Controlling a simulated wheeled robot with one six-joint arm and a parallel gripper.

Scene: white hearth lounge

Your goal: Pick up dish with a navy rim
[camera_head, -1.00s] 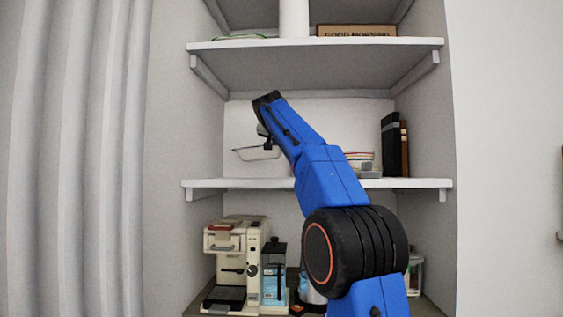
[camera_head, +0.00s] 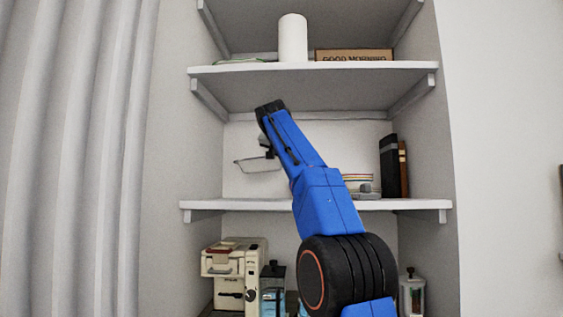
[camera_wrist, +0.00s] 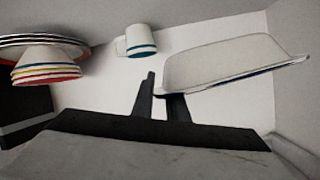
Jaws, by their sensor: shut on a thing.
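The pale dish with a navy rim (camera_wrist: 225,62) is at the right of the wrist view, with a thin dark line along its edge. My gripper (camera_wrist: 160,90) is shut on its near edge. In the head view the dish (camera_head: 256,164) hangs tilted below my gripper (camera_head: 268,150), clear above the middle shelf (camera_head: 235,206). My arm hides part of that shelf.
A white mug with teal stripes (camera_wrist: 139,42) and a stack of colour-rimmed bowls (camera_wrist: 45,66) show in the wrist view. Dark books (camera_head: 389,166) stand at the shelf's right. The upper shelf (camera_head: 315,67) is overhead; a coffee machine (camera_head: 232,272) is below.

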